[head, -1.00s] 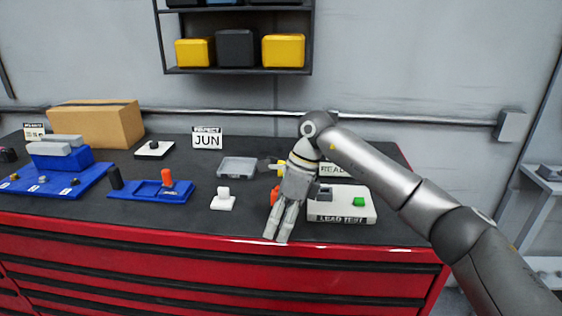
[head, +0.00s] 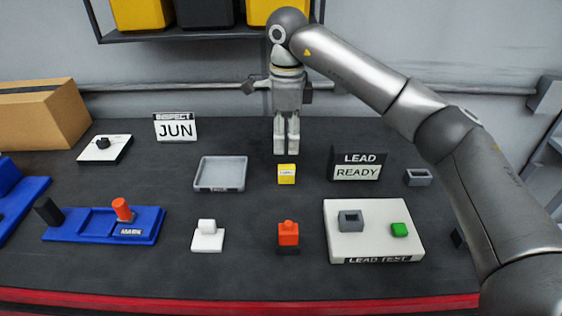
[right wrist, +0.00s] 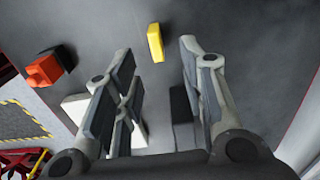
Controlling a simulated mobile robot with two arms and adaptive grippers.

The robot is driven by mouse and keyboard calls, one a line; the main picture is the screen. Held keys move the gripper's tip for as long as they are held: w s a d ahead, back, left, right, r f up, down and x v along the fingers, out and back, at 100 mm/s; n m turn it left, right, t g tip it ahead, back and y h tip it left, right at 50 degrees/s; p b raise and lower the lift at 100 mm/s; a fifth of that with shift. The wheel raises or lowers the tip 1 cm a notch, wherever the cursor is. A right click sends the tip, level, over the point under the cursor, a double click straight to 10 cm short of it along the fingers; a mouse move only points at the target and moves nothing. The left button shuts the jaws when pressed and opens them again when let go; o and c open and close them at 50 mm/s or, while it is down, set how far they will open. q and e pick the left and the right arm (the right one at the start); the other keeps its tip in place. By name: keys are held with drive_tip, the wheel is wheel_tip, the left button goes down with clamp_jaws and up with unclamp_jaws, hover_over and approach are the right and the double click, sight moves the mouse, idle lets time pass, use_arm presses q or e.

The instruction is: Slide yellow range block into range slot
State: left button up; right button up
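The small yellow block (head: 286,174) stands on the dark bench top in the head view, near the middle. My right gripper (head: 287,152) points down just behind it, with the fingertips close to its far side. In the right wrist view the yellow block (right wrist: 155,43) shows beyond the gap between the fingers, which are apart and hold nothing. No slot marked as range can be read. My left gripper is out of view.
A grey tray (head: 220,174) lies left of the yellow block, and the LEAD READY sign (head: 357,165) stands to its right. A red-orange block (head: 288,234) and a white piece (head: 208,237) stand nearer the front. A grey hollow piece (head: 418,177) lies far right.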

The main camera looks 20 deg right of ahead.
sight(289, 166)
drive_tip(key=f, duration=0.2)
drive_tip(key=f+p, duration=0.1)
drive_tip(key=shift+s+f, duration=0.35)
drive_tip(key=shift+s, duration=0.05)
drive_tip(key=shift+w+d+f, duration=0.1)
drive_tip(key=shift+f, duration=0.45)
drive_tip(key=f, duration=0.1)
drive_tip(key=f+p, duration=0.2)
drive_tip(key=f, duration=0.1)
drive_tip(key=shift+d, duration=0.25)
drive_tip(key=shift+f+p, duration=0.3)
drive_tip(key=shift+f, duration=0.2)
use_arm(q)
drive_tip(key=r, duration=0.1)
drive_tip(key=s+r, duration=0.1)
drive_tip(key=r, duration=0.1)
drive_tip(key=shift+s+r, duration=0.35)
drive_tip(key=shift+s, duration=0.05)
use_arm(e)
clamp_jaws()
